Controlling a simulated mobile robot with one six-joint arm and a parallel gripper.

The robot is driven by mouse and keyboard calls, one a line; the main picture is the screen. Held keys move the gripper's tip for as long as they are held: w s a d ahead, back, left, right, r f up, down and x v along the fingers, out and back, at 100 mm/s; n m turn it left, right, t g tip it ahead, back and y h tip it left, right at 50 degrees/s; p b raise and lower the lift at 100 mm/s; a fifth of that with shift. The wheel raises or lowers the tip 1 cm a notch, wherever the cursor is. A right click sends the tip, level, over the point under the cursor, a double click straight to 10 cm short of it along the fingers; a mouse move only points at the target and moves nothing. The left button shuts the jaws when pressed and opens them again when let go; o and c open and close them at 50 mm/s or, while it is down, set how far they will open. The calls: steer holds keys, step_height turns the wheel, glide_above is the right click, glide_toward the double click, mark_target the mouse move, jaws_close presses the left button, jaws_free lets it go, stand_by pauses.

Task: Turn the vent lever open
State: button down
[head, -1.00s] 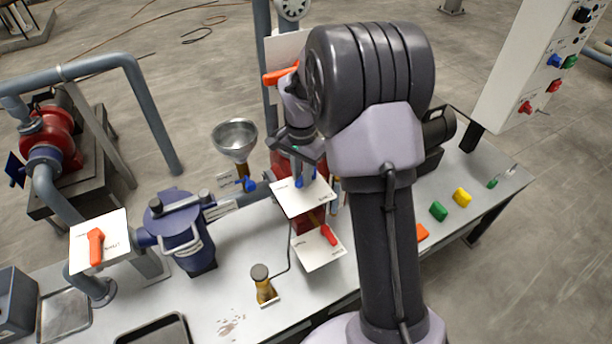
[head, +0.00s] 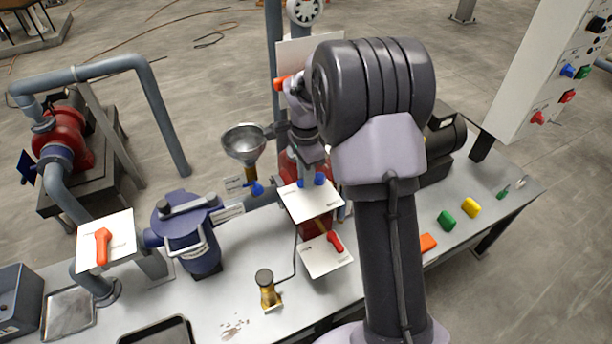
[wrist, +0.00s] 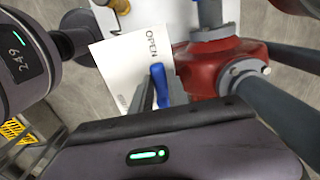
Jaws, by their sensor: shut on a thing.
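A blue lever (head: 319,179) is mounted at the back of a small white plate (head: 310,204) near the red body. My gripper (head: 311,177) is shut on this lever from above and hides much of it. In the wrist view the blue lever (wrist: 160,86) stands beside a grey finger, and the white plate (wrist: 130,62) under it reads OPEN. The lever's exact angle is hard to tell. The lettering on the plate in the head view is too small to read.
A metal funnel (head: 244,142) and another blue handle (head: 256,188) are just left of my gripper. A red lever (head: 334,241) sits on a lower white plate. An orange lever (head: 102,246) and a blue vessel (head: 186,238) are further left. Coloured blocks lie at the right.

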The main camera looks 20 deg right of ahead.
steer(key=c, duration=1.3)
jaws_free()
step_height(320, 180, up, 18)
steer(key=p, duration=0.5)
steer(key=shift+f+p, duration=0.25)
steer(key=shift+p, duration=0.15)
steer(key=s+a+r+n+t+y+b, duration=0.1)
steer(key=s+a+n+t+b, duration=0.1)
steer(key=s+a+n+b, duration=0.5)
steer(key=s+a+r+n+t, duration=0.15)
steer(key=s+a, duration=0.25)
steer(key=s, duration=0.8)
steer(key=s+a+f+n, duration=0.1)
steer(key=s+f, duration=0.1)
steer(key=s+a+f+n+t+b, duration=0.1)
steer(key=s+n, duration=0.1)
steer(key=s, duration=0.1)
steer(key=s+a+f+n+t+y+b, duration=0.1)
steer(key=s+f+n, duration=0.1)
steer(key=shift+s+f, duration=0.35)
